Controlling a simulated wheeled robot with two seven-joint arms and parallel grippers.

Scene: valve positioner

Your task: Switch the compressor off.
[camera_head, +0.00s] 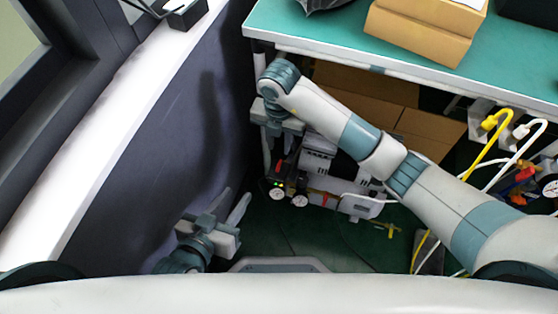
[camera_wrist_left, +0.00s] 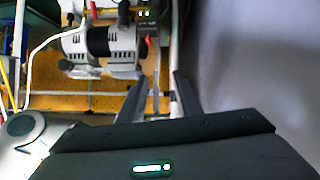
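The compressor (camera_head: 318,160) is a white and black machine under the bench. A small red part (camera_head: 279,166) stands at its left end, above small green lights (camera_head: 279,184) that are lit. In the left wrist view the compressor (camera_wrist_left: 105,42) is at the top, with the red part (camera_wrist_left: 148,40) at its right side. My left gripper (camera_head: 231,201) is open and empty, low by the wall and apart from the compressor. My right gripper (camera_head: 277,150) points down at the compressor's left end, close to the red part; its fingers look apart. Contact there cannot be told.
The green bench top (camera_head: 330,38) overhangs the compressor and carries cardboard boxes (camera_head: 425,28). A dark wall (camera_head: 160,150) closes the left side. Yellow (camera_head: 470,155) and white cables hang at the right. Gauges (camera_head: 299,200) sit at the compressor's front.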

